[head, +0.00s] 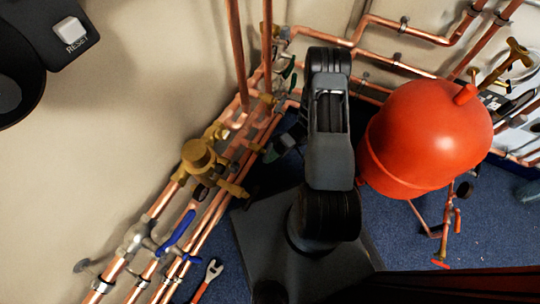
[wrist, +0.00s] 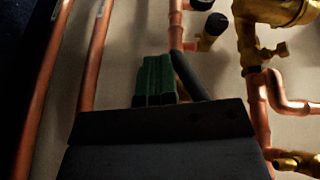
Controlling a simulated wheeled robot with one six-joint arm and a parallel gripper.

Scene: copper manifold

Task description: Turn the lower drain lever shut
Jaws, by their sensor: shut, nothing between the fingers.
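My gripper shows in the wrist view as two green-faced fingers (wrist: 154,75) pressed together, with nothing between them. In the head view the gripper is dark and small by the pipe run (head: 274,152), left of my arm. A dark rod-like handle (wrist: 187,74) slants just right of the fingers in the wrist view, close to a copper pipe. Its lower end is hidden behind my gripper body. I cannot tell for sure that it is the lower drain lever, or whether the fingers touch it.
Several copper pipes (head: 158,203) run along the left wall, with a brass valve body (head: 198,157) and a blue lever (head: 177,231). A black-capped fitting (wrist: 212,30) and brass valve (wrist: 275,50) stand right of my fingers. A red tank (head: 425,140) is right of my arm.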

